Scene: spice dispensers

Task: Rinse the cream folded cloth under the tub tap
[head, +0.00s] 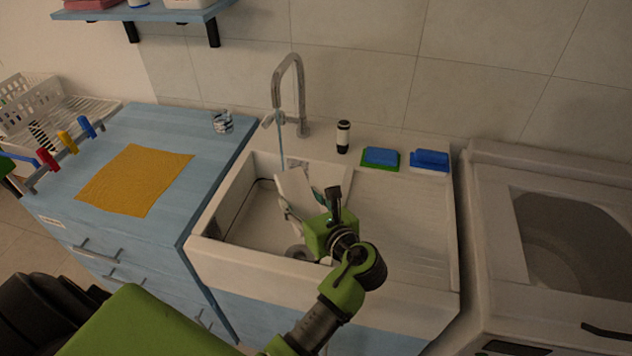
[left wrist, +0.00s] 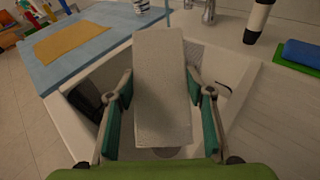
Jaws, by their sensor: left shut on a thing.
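The cream folded cloth (head: 293,187) is a pale, stiff-looking slab, held tilted over the basin of the white tub (head: 222,254). It fills the middle of the left wrist view (left wrist: 161,85). My left gripper (head: 304,208) is shut on it, with a finger along each side in the left wrist view. The chrome tap (head: 300,95) stands behind the basin. A thin bluish stream of water (head: 281,140) falls from its spout to the cloth's far end; I cannot tell exactly where it lands. My right gripper is not in view.
Left are a yellow cloth (head: 135,180), a glass (head: 222,122) and a peg rack (head: 62,150) on the blue counter. A white machine (head: 490,230) stands right.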

